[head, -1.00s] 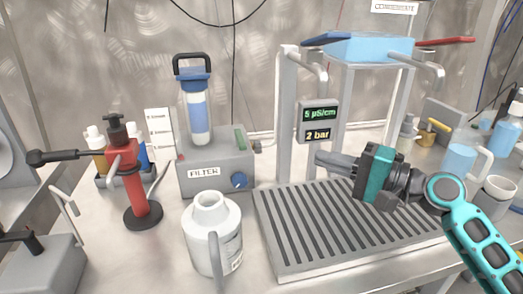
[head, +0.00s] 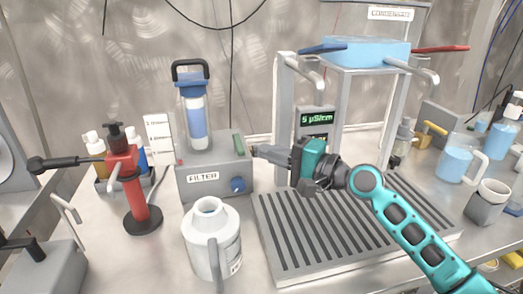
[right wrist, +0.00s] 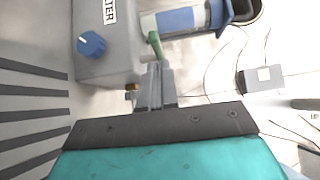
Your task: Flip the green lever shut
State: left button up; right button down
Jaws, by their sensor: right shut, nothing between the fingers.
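The green lever (head: 239,144) is on the right side of the grey filter box (head: 205,163), which carries a FILTER label. It looks like a short green bar lying near the box's upper right edge. My right gripper (head: 254,151) is shut and empty, its fingertips just right of the lever. In the right wrist view, the green lever (right wrist: 155,45) lies just ahead of the closed fingertips (right wrist: 157,66); I cannot tell whether they touch. The fingers hide the lever's lower end there. My left gripper is not in view.
A clear filter cartridge (head: 195,113) with a blue cap stands on the box. A white jug (head: 211,245) stands in front, a red pump (head: 140,190) to the left. The slatted drain tray (head: 290,240) lies below my right arm. A metal frame (head: 284,120) stands behind the gripper.

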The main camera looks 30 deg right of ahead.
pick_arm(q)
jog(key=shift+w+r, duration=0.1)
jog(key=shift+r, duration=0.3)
pick_arm(e)
jog(key=shift+w+a, duration=0.25)
jog(key=shift+a, duration=0.8)
pick_arm(q)
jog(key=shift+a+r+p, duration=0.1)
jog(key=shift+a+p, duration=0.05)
jog(key=shift+p, duration=0.15)
